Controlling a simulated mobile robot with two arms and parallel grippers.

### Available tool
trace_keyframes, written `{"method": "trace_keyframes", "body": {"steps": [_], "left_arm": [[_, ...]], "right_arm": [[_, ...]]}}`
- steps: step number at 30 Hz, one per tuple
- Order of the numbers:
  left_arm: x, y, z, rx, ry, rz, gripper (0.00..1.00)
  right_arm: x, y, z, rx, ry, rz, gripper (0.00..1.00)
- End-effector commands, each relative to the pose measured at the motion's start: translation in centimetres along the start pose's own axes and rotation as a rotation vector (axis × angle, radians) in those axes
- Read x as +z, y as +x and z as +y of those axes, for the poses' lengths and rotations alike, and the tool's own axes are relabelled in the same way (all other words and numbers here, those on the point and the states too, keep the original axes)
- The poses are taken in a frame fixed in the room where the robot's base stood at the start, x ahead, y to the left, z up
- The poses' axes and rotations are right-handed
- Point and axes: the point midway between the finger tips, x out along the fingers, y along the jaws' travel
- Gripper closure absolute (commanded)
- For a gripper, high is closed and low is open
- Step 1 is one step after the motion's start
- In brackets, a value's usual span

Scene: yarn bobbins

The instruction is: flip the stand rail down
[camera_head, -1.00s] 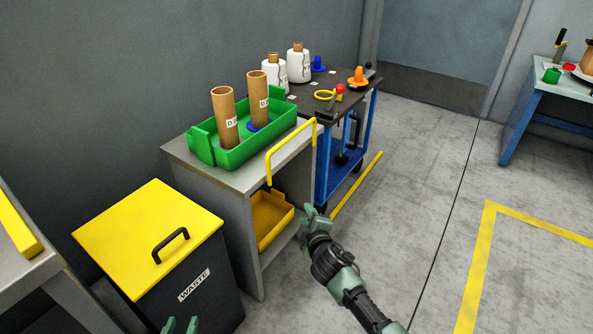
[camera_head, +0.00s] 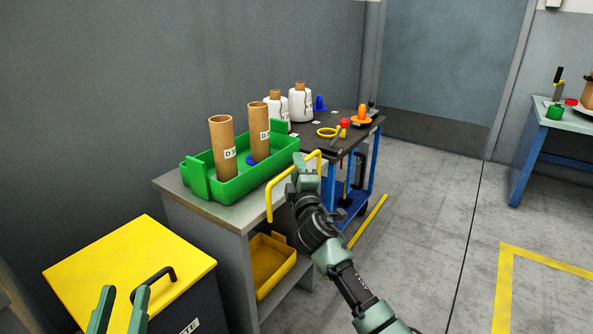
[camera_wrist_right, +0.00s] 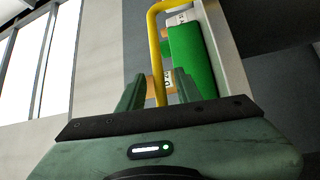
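The yellow stand rail (camera_head: 269,200) stands raised along the front edge of the grey stand (camera_head: 237,213). My right gripper (camera_head: 303,166) is at the rail's upper bar, near its right end. In the right wrist view the rail (camera_wrist_right: 154,35) passes between the fingers of my right gripper (camera_wrist_right: 158,86), with gaps visible beside it, so the gripper looks open around it. My left gripper (camera_head: 121,300) is open and empty at the bottom left, in front of the yellow-lidded bin.
A green tray (camera_head: 232,189) with two brown tubes (camera_head: 222,147) sits on the stand behind the rail. A yellow bin (camera_head: 271,262) is on the shelf below. A waste bin (camera_head: 110,262) stands at left, a blue cart (camera_head: 372,160) beyond. Floor at right is clear.

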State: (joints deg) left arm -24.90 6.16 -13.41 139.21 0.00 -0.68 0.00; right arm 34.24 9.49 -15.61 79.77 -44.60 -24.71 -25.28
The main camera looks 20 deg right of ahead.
Motion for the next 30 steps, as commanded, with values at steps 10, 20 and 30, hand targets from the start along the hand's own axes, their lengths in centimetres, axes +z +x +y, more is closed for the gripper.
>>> {"method": "trace_keyframes", "body": {"steps": [10, 20, 30], "left_arm": [[-0.88, 0.01, 0.12, 0.002, -0.002, 0.047, 0.64], [-0.83, 0.02, 0.12, 0.002, -0.002, 0.045, 0.64], [-0.79, 0.02, 0.13, 0.002, -0.002, 0.044, 0.64]], "right_arm": [[-0.01, 0.62, -0.01, -0.001, 0.001, 0.000, 0.66], [0.00, 0.60, -0.03, -0.001, 0.001, 0.000, 1.00], [0.01, 0.59, -0.07, -0.002, 0.001, 0.000, 1.00]]}}
